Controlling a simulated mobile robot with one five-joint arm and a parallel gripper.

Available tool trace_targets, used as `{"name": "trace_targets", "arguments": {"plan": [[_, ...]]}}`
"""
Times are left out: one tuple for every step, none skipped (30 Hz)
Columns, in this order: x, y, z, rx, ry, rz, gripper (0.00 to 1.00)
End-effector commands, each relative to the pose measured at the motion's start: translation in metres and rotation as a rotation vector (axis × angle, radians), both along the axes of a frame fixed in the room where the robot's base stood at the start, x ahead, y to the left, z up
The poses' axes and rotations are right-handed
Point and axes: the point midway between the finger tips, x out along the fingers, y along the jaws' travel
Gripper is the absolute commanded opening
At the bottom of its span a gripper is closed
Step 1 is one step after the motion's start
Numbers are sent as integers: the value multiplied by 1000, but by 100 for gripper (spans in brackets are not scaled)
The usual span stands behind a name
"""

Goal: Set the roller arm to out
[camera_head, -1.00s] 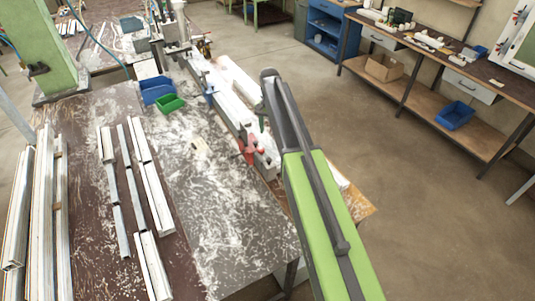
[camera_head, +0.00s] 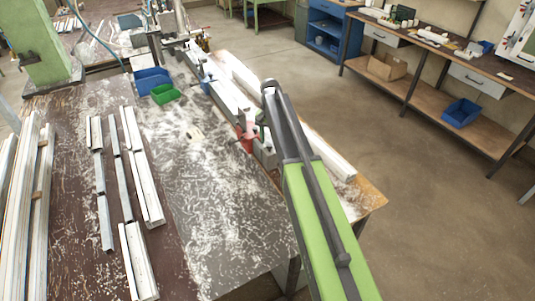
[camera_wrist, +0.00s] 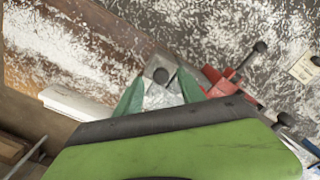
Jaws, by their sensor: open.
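In the wrist view my gripper (camera_wrist: 160,92) is open, its two green fingers apart. A grey metal piece with a dark round knob (camera_wrist: 160,75) shows between and just beyond the fingertips; I cannot tell whether they touch it. A red clamp part (camera_wrist: 232,80) lies to the right, with a rod ending in a black knob (camera_wrist: 260,46). In the head view the red part (camera_head: 246,138) sits at the near end of the long profile bench, left of my arm. My gripper is mostly hidden behind my arm there. I cannot tell for sure which part is the roller arm.
A long white profile (camera_head: 325,150) lies right of the clamp. Blue (camera_head: 152,80) and green (camera_head: 165,94) bins stand at the bench's far left. Several loose profiles (camera_head: 120,180) lie on the left. The floor on the right is clear.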

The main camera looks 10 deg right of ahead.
Motion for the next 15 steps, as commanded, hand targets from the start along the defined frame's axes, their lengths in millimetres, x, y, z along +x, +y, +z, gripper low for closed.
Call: {"name": "trace_targets", "arguments": {"plan": [[0,0,-17,0,0,0,47],[0,0,-20,0,0,0,47],[0,0,-22,0,0,0,47],[0,0,-24,0,0,0,47],[0,0,-24,0,0,0,47],[0,0,-24,0,0,0,47],[0,0,-24,0,0,0,47],[0,0,-23,0,0,0,47],[0,0,-23,0,0,-1,47],[0,-1,-22,0,0,-1,47],[0,-1,-22,0,0,-1,47],[0,-1,-22,0,0,-1,47],[0,-1,-22,0,0,-1,45],[0,-1,-22,0,0,-1,41],[0,-1,-22,0,0,-1,36]]}}
